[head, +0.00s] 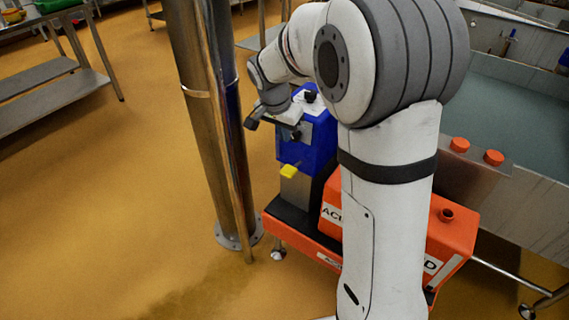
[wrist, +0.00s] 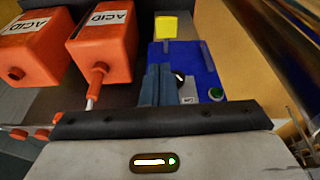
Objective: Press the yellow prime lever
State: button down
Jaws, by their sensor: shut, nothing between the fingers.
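The yellow prime lever (head: 289,171) sticks out low on the front of the blue pump unit (head: 310,150). In the wrist view the lever (wrist: 167,27) shows as a yellow block at the top, beyond the blue housing (wrist: 206,62). My gripper (head: 296,133) is at the upper front of the blue unit, above the lever and apart from it. In the wrist view its two fingers (wrist: 158,72) lie together, empty, in front of the blue housing. I cannot tell whether the fingertips touch the housing.
Orange acid canisters (wrist: 103,45) stand beside the blue unit on an orange wheeled cart (head: 300,240). A steel column (head: 205,110) rises close to the left of my gripper. A steel vat (head: 510,110) is at the right.

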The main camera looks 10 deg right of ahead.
jog(key=shift+w+a+f+m, duration=0.3)
jog(key=shift+w+f, duration=0.5)
jog(key=shift+w, duration=0.1)
jog(key=shift+f, duration=0.1)
jog(key=b, duration=0.2)
send_near(289, 170)
jog(key=x, duration=0.5)
jog(key=shift+w+f, duration=0.2)
jog(key=shift+w, duration=0.05)
jog(key=shift+f, duration=0.55)
jog(key=shift+f, duration=0.1)
